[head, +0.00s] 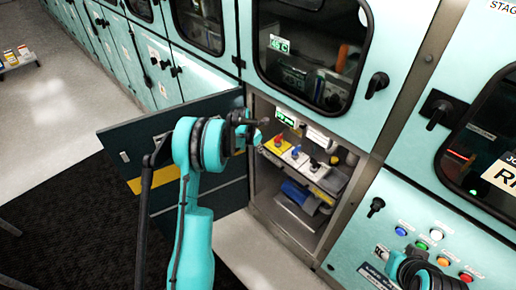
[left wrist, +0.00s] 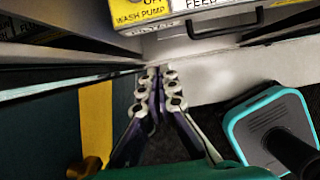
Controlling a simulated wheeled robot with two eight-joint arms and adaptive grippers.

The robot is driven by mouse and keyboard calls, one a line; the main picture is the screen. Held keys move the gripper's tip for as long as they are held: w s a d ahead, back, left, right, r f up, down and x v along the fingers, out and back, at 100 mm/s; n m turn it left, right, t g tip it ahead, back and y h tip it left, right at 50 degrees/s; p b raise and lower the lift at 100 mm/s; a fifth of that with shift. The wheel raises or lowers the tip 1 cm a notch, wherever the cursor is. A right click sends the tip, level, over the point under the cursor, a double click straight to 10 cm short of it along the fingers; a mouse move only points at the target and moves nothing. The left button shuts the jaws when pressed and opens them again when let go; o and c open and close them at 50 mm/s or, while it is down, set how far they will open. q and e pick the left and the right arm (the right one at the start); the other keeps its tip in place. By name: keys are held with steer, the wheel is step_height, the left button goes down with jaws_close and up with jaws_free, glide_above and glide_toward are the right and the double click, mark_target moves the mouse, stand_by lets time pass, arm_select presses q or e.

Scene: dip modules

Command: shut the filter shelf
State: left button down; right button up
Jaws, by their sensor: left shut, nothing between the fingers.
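The cabinet bay stands open below the windowed panel in the head view. Inside is a shelf (head: 325,181) with yellow and white labelled plates and coloured knobs; it also shows at the top of the left wrist view (left wrist: 190,12), with a dark bar handle (left wrist: 225,30). Below it is a blue cylinder (head: 298,194) on a lower level. No filter label is readable, so I cannot tell which level is the filter shelf. My left gripper (head: 254,132) is at the bay's upper left opening; in the left wrist view (left wrist: 161,72) its fingers are shut and empty, just before the shelf front.
The dark bay door (head: 130,144) with a yellow stripe hangs open to the left, behind my left arm. A control panel (head: 362,237) with coloured buttons is at the right. Pale floor (head: 255,262) is clear before the bay; a dark mat (head: 75,215) covers the left.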

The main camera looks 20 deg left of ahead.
mark_target(271, 153)
arm_select(q)
steer(key=w+d+f+b, duration=0.1)
steer(key=w+f, duration=0.1)
steer(key=f, duration=0.1)
steer(key=w+d+f+b, duration=0.1)
steer(key=w+f+b, duration=0.1)
steer(key=f, duration=0.1)
steer(key=w+d+f+b, duration=0.1)
steer(key=w+f+b, duration=0.1)
steer(key=w+f, duration=0.1)
steer(key=shift+w, duration=0.1)
stand_by(0.3)
